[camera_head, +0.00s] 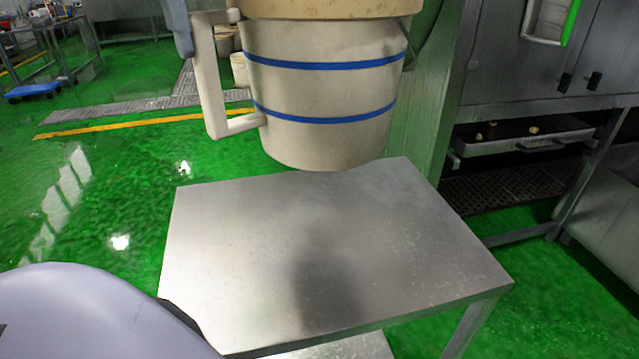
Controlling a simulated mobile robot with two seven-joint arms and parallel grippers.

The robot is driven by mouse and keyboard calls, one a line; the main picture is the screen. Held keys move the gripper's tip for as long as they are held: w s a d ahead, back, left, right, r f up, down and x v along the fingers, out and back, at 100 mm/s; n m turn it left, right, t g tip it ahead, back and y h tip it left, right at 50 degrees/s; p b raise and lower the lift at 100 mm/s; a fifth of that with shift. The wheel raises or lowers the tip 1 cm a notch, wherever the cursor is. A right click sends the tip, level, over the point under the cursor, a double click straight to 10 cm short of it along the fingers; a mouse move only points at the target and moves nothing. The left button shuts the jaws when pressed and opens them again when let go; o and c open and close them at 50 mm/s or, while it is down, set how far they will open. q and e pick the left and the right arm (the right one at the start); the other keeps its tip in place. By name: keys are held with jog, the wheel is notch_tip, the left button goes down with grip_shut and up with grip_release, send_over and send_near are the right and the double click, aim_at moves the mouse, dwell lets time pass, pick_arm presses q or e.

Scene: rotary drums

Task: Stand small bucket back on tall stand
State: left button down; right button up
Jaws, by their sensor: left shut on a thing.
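The small bucket (325,95) is cream with two blue bands and a square handle on its left side. It is upright at the top centre, and its rim is cut off by the picture's top edge. My left gripper (190,22) shows only in part at the top left, shut on the bucket's handle (207,90). The tall stand (330,250) has a bare steel top below the bucket. The bucket's base appears above the stand's far edge; the exact gap is hard to tell. My right gripper is out of view.
Behind the bucket are other pale containers. A blue dolly (35,90) is far left. Open green floor (100,200) lies left of the stand.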

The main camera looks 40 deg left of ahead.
pick_arm(q)
jog(key=shift+w+a, duration=0.1)
jog(key=shift+w, duration=0.05)
jog(key=shift+f, duration=0.3)
notch_tip(320, 180, down, 19)
jog(key=b, duration=0.2)
jog(key=shift+f, duration=0.15)
grip_release()
